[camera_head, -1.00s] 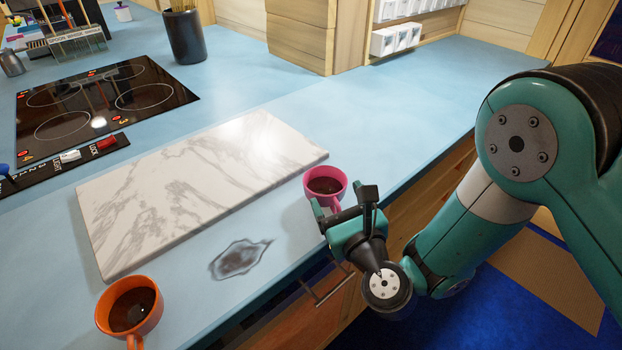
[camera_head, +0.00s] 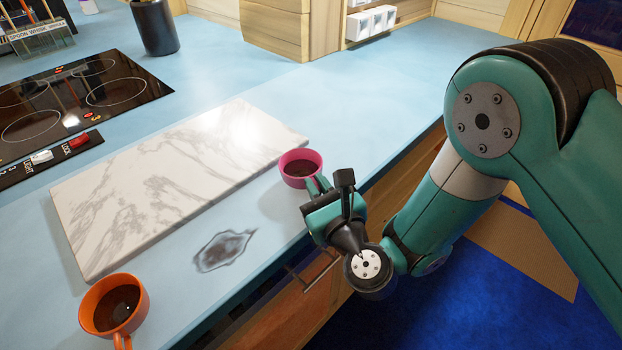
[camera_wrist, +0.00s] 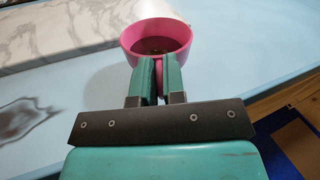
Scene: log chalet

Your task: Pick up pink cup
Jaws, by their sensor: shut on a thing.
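The pink cup (camera_head: 298,171) is upright on the blue counter, near its front edge and beside the marble board's right corner. It holds a dark brown liquid. In the wrist view the pink cup (camera_wrist: 157,36) is straight ahead of the fingers. My gripper (camera_wrist: 157,72) has its two green fingers closed together on the cup's near side, where a strip of pink handle shows between them. In the head view my gripper (camera_head: 318,187) reaches the cup from the lower right, and the fingertips partly hide the handle.
A white marble board (camera_head: 170,190) lies left of the cup. An orange cup (camera_head: 114,308) with dark liquid stands at the lower left. A dark stain (camera_head: 223,250) marks the blue counter (camera_head: 330,105). A black cooktop (camera_head: 75,95) lies at the far left.

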